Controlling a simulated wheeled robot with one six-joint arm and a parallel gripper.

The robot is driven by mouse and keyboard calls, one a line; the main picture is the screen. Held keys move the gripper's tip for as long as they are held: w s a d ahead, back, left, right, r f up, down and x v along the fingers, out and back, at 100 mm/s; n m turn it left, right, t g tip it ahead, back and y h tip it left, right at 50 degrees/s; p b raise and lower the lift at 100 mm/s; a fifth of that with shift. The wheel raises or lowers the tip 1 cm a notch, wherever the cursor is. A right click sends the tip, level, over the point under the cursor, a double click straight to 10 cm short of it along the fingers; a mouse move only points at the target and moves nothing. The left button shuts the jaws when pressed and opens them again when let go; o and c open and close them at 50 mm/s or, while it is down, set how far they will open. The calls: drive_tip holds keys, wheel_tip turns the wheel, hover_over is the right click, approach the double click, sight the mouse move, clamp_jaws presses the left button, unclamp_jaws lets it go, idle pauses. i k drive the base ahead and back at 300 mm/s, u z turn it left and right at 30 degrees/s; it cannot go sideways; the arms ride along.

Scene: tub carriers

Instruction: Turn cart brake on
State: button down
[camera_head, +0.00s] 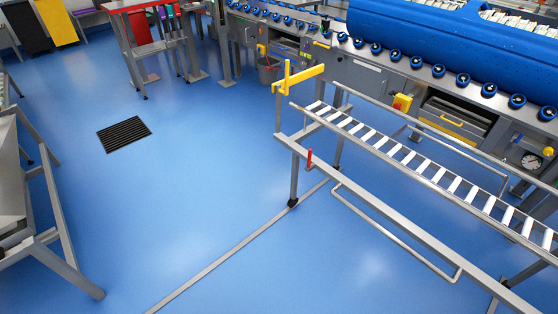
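A grey metal cart (430,230) with a bed of white rollers (400,152) runs from the middle to the lower right edge, beside the machine line. A small red lever (309,158) stands about upright on its near rail, by the near left corner leg. I take this as the brake handle; its on or off position cannot be told. A dark wheel (292,202) shows under that corner leg. A yellow cross-shaped piece (290,76) stands at the cart's far left end. My gripper is not in view.
A bent side rail (395,232) sticks out along the cart's near side. Grey metal frames (62,215) stand at the left edge. A floor drain (124,134) and open blue floor (210,180) lie between. The machine (400,68) stands behind the cart.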

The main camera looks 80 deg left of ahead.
sight(309, 166)
drive_tip(key=u, duration=2.25)
drive_tip(key=i, duration=1.15)
drive_tip(key=z, duration=0.15)
